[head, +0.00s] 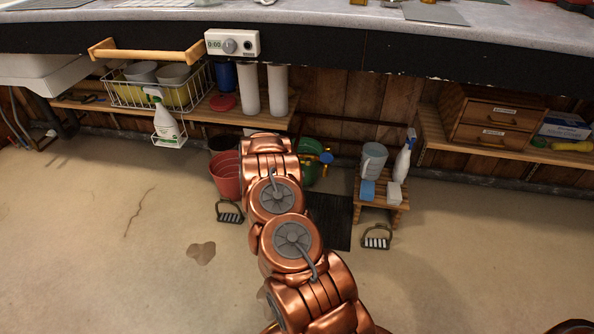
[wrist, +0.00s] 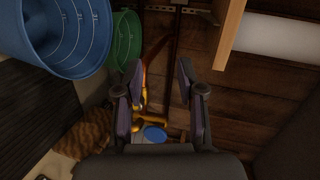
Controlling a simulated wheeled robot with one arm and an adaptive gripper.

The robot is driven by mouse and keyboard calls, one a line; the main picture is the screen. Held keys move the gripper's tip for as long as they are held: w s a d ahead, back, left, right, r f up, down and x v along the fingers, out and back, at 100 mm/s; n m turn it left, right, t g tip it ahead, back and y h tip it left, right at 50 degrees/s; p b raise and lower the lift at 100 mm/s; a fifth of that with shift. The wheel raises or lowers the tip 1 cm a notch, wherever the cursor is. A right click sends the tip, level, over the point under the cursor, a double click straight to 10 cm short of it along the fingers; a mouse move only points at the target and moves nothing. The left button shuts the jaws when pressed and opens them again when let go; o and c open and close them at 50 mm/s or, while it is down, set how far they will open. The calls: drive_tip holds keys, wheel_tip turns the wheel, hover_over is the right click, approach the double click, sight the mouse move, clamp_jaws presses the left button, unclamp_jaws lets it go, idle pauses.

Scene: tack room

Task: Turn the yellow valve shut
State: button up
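A small yellow part, seemingly the yellow valve (wrist: 141,125), shows low in the wrist view beside my left finger, partly hidden by it. A round blue handle or disc (wrist: 154,134) sits close to its right. In the head view the blue disc (head: 327,158) shows under the counter, just right of my arm, with small yellow bits around it. My gripper (wrist: 158,68) is open, its two dark fingers apart with nothing between the tips. In the head view it is hidden behind my copper arm. I cannot tell the angle of the valve's handle.
A blue bucket (wrist: 65,35) and a green bucket (wrist: 125,40) stand left of my fingers in the wrist view. A wooden shelf edge (wrist: 229,35) is at upper right. In the head view a red bucket (head: 226,175) and a small wooden stool (head: 382,203) flank my arm.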

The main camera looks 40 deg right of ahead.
drive_tip(key=s+d+f+m+h+b, duration=0.2)
drive_tip(key=s+d+f+h+b, duration=0.1)
drive_tip(key=s+d+f, duration=0.35)
drive_tip(key=shift+w+a+b+x, duration=0.15)
drive_tip(key=shift+b+x, duration=0.3)
drive_tip(key=shift+x, duration=1.5)
drive_tip(key=shift+w+a+b+x, duration=0.15)
drive_tip(key=shift+b+x, duration=0.25)
drive_tip(key=shift+x, duration=1.6)
clamp_jaws()
